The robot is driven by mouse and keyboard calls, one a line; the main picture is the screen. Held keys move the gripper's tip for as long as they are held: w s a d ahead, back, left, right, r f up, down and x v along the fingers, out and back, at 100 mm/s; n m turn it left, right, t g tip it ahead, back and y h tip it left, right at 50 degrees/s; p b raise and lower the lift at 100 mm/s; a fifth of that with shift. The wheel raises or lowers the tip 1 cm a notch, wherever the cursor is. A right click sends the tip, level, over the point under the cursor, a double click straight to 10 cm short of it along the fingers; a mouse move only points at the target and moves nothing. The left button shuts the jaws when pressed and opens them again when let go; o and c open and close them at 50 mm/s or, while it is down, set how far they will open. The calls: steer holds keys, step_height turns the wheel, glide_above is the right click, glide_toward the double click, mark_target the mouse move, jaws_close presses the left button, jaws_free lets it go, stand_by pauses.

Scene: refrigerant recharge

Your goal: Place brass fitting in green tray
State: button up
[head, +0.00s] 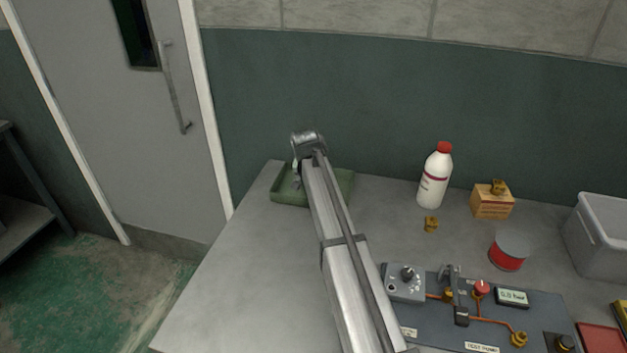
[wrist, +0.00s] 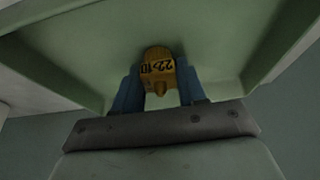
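The green tray (head: 345,185) lies at the far left of the bench, partly hidden behind my arm. My gripper (head: 297,181) points down over the tray's left part. In the wrist view my gripper (wrist: 158,82) has its blue fingers on both sides of a brass fitting (wrist: 157,62) with a dark-lettered yellow label, and they appear to touch it. The tray's floor and walls (wrist: 262,62) fill the view behind it. I cannot tell whether the fitting touches the tray floor. The fitting does not show clearly in the head view.
Another brass piece (head: 431,224) stands on the bench, and one more (head: 498,187) sits on a cardboard box (head: 492,204). A white bottle (head: 435,178), a red tin (head: 508,252), a grey bin (head: 598,240) and a fittings panel (head: 425,320) are to the right. The left bench is clear.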

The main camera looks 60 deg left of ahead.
steer(key=o, duration=0.4)
steer(key=shift+o, duration=0.2)
steer(key=v, duration=1.2)
steer(key=shift+r, duration=0.15)
steer(key=shift+w, duration=0.1)
